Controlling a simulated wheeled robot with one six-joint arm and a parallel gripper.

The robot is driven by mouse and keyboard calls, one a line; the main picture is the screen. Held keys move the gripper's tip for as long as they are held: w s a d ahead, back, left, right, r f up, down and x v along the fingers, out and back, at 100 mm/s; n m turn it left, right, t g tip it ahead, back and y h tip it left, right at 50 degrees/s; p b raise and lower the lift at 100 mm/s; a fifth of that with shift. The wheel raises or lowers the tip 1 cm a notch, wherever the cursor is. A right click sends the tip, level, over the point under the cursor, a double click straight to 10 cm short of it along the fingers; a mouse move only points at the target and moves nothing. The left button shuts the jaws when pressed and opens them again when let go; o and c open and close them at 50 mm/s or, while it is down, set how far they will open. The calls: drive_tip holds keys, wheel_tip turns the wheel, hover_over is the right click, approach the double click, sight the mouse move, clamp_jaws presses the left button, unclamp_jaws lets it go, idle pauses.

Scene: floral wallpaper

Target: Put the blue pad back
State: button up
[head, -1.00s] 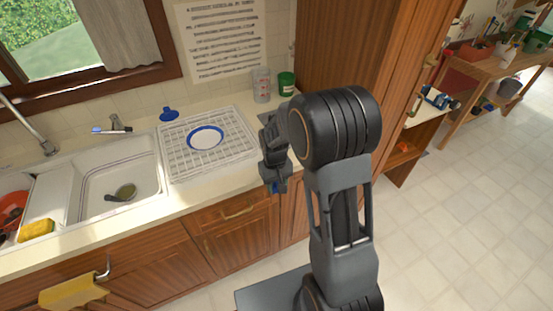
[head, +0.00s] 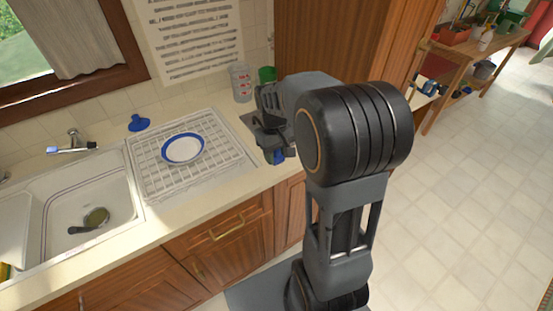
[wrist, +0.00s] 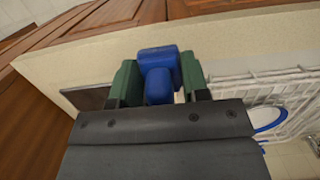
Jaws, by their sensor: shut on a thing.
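My gripper (head: 274,150) is shut on the blue pad (wrist: 159,66), a small blocky blue thing between the green fingers in the wrist view. In the head view only a bit of the blue pad (head: 278,157) shows below the gripper; my arm hides the rest. The gripper is over the front part of the beige counter (head: 215,199), right of the dish rack. I cannot tell whether the pad touches the counter. A dark flat square (wrist: 88,97) lies on the counter to the left of the fingers in the wrist view.
A white dish rack (head: 150,178) holds a blue-rimmed plate (head: 183,149). A blue funnel-shaped item (head: 138,123) stands behind it. A clear red-marked glass (head: 240,83) and a green container (head: 267,75) stand at the back. The sink (head: 90,215) is left; a tall wooden cabinet (head: 335,40) is right.

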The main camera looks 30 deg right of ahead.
hover_over(278, 168)
drive_tip(key=f, duration=0.6)
drive_tip(key=shift+w+p, duration=0.25)
drive_tip(key=shift+p, duration=0.05)
drive_tip(key=shift+f, duration=1.55)
drive_tip(key=shift+f, duration=0.15)
drive_tip(key=o, duration=0.8)
